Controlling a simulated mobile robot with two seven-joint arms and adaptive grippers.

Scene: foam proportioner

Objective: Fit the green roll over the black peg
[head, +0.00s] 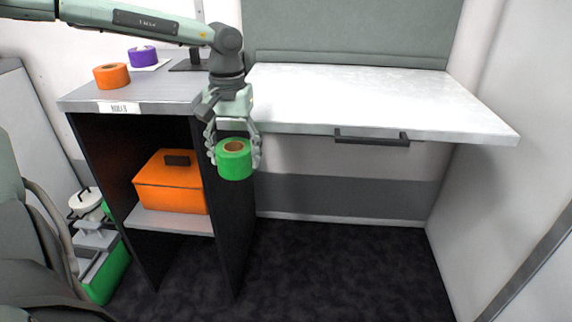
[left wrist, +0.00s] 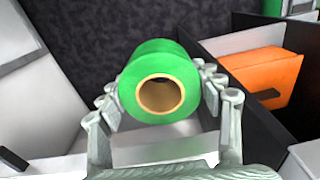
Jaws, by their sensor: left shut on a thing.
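The green roll (head: 235,165) is held between the fingers of my left gripper (head: 234,150), which is shut on it from both sides. The roll hangs in the air in front of the cabinet and the white worktop, its brown core hole facing up. In the left wrist view the green roll (left wrist: 160,50) shows its open core between the fingers (left wrist: 160,95). The black peg (head: 195,54) stands on a dark base plate (head: 184,66) at the back of the grey cabinet top, partly hidden by my left arm. My right gripper is not in view.
An orange roll (head: 111,76) and a purple roll (head: 143,56) sit on the grey cabinet top (head: 165,92), left of the peg. An orange box (head: 172,186) stands on the shelf below. The white worktop (head: 370,98) at right is clear.

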